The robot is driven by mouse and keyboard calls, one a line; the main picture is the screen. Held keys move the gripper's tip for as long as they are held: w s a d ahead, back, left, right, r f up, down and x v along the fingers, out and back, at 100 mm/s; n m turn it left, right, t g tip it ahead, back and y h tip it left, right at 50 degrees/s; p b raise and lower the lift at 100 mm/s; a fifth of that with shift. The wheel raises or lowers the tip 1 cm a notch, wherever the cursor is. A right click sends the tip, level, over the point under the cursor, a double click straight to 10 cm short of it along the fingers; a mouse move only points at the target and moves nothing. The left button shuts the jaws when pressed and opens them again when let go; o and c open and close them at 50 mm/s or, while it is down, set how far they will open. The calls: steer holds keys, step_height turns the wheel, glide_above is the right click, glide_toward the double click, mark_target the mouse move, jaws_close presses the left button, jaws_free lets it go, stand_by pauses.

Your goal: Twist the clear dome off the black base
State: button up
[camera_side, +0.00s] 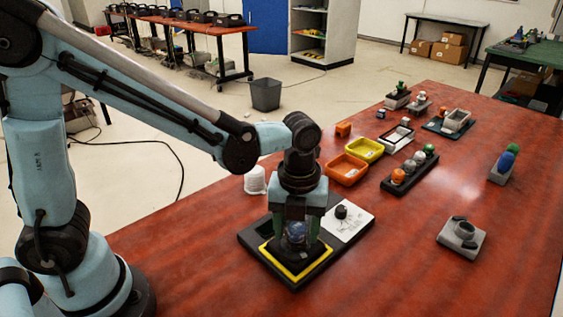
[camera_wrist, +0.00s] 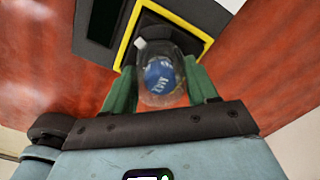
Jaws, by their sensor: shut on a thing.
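The clear dome (camera_wrist: 158,50) shows in the wrist view between the two green fingers of my gripper (camera_wrist: 160,85). A blue ball-like thing (camera_wrist: 160,75) with white marks shows through the dome. The black base (camera_side: 255,230) lies on the red table and has a yellow square frame (camera_side: 292,281) around the dome's place. In the side view my gripper (camera_side: 297,240) points down over that frame, shut on the dome, and hides most of it. I cannot tell whether the dome still touches the base.
A white panel with a black knob (camera_side: 341,212) sits on the base's right part. A white ribbed thing (camera_side: 255,180) stands behind the base. Orange (camera_side: 346,170) and yellow trays (camera_side: 364,150) lie farther back. A grey block (camera_side: 461,238) lies at right, with clear table between.

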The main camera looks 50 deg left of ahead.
steer(key=shift+n, duration=1)
steer(key=shift+r, duration=0.15)
steer(key=shift+r, duration=2.95)
